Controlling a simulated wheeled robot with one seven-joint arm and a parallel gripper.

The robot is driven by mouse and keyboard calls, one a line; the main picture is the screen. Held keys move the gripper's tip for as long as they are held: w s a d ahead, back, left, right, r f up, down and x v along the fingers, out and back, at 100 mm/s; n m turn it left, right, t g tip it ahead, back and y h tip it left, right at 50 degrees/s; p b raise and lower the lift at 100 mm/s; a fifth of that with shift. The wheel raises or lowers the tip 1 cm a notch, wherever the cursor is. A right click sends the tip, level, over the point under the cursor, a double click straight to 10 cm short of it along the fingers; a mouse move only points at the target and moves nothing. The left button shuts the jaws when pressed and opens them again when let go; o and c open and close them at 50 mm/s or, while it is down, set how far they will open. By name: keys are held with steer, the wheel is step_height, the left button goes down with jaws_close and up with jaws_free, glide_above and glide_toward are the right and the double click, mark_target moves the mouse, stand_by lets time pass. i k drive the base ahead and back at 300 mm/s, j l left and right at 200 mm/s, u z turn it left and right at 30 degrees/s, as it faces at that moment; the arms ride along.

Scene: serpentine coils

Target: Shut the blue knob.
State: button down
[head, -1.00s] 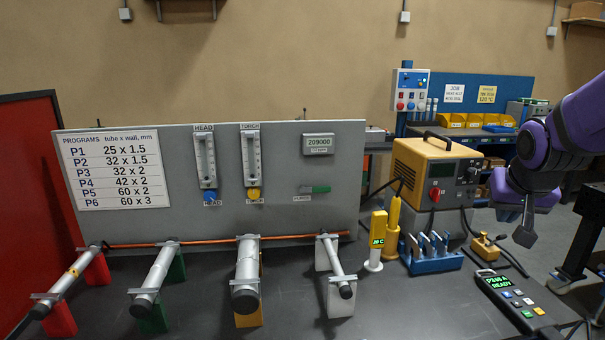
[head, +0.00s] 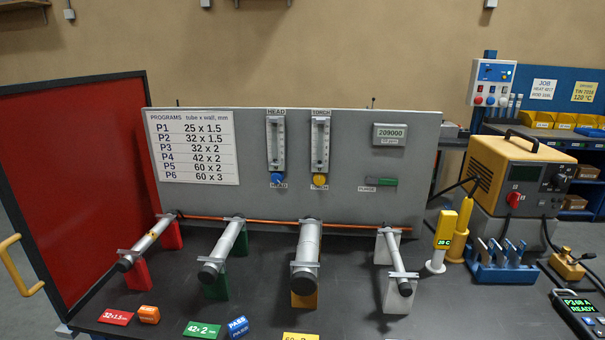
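The blue knob (head: 277,179) sits at the foot of the left flowmeter (head: 277,145), marked HEAD, on the grey upright panel (head: 350,150). A yellow knob (head: 320,180) is at the foot of the flowmeter (head: 320,145) beside it, marked TORCH. The knob's turn position is too small to tell. My gripper does not show in the head view now.
Several metal tubes on coloured stands, one a white stand (head: 396,290), project forward below the panel. A copper rod (head: 270,222) runs across behind them. A yellow power unit (head: 515,175) and blue tool rack (head: 500,262) stand right. A red door (head: 80,180) is left.

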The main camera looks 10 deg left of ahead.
mark_target(277, 176)
steer(key=j, duration=0.5)
steer(key=i+j+u, duration=0.1)
steer(key=j, duration=0.4)
steer(key=i+j, duration=0.15)
steer(key=j, duration=0.4)
steer(key=i+j, duration=0.1)
steer(key=j, duration=0.4)
steer(key=k+u, duration=0.05)
